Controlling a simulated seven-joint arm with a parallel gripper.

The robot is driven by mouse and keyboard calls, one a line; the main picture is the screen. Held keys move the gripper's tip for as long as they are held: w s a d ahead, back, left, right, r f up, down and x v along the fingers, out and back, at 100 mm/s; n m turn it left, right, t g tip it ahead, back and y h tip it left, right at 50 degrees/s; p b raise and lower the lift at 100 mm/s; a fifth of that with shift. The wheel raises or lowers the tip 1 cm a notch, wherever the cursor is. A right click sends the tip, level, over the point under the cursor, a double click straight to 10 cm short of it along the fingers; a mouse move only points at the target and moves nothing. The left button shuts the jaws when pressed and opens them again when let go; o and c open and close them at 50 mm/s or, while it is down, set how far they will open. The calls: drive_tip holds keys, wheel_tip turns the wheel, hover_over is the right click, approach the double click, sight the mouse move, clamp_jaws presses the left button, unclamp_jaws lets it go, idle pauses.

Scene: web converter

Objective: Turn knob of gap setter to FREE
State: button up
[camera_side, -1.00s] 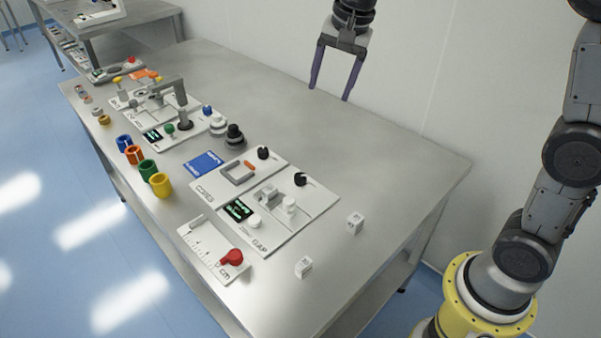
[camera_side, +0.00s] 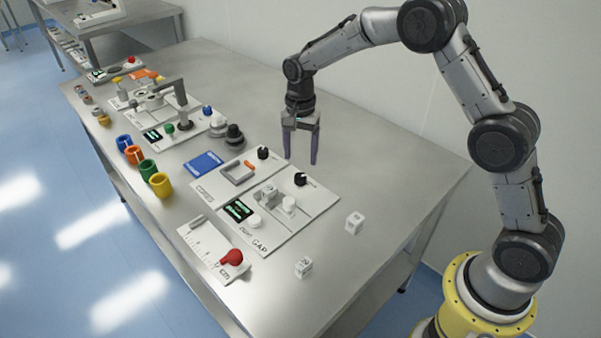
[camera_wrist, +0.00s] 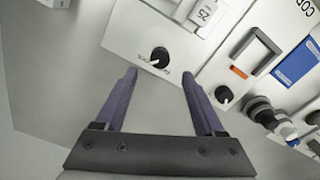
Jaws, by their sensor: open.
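The gap setter is a white panel (camera_side: 268,238) marked GAP, with a small green-lit display (camera_side: 238,209) and a white button (camera_side: 254,221). Its black knob (camera_side: 300,179) is at the panel's back corner. In the wrist view the knob (camera_wrist: 160,57) has a white pointer mark; the lettering beside it is too small to read. My gripper (camera_side: 301,161) is open and empty, pointing down, above and behind the knob. In the wrist view the knob shows beyond and between the two purple fingers (camera_wrist: 160,80), apart from both.
A neighbouring panel has another black knob (camera_side: 263,153) and a grey frame (camera_side: 238,172). White cubes (camera_side: 354,222) stand to the right, and a red-handled gauge (camera_side: 231,258) lies in front. A dark stepped part (camera_side: 234,137) stands to the left.

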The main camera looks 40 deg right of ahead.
sight(301, 175)
wheel_tip(301, 175, down, 7)
idle(0.3)
drive_tip(key=shift+c, duration=0.3)
clamp_jaws()
